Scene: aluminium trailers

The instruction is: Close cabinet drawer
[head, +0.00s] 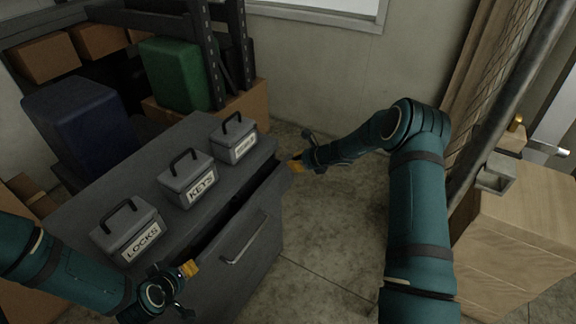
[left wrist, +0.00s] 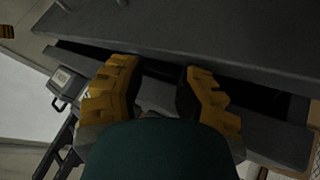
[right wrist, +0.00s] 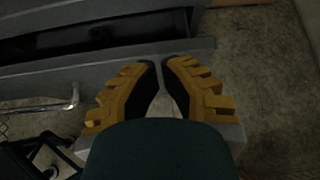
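The dark grey cabinet (head: 92,190) stands at left centre in the head view. Its drawer (head: 240,255) is pulled out, with a dark gap behind its front panel and a bar handle (head: 243,238) on the front. My right gripper (head: 296,164) is at the drawer's far right corner; in the right wrist view its fingertips (right wrist: 161,64) nearly meet, with nothing between them. My left gripper (head: 189,270) is near the drawer's left end; in the left wrist view its fingers (left wrist: 160,68) are apart and empty, facing the drawer edge. Contact with the drawer cannot be told.
Grey boxes stand on the cabinet: LOCKS (head: 127,228), KEYS (head: 187,180) and a third (head: 234,140). Shelving with a green bin (head: 175,72) and a blue bin (head: 80,125) is behind. Wooden crates (head: 525,235) stand at right. The floor (head: 325,240) before the drawer is clear.

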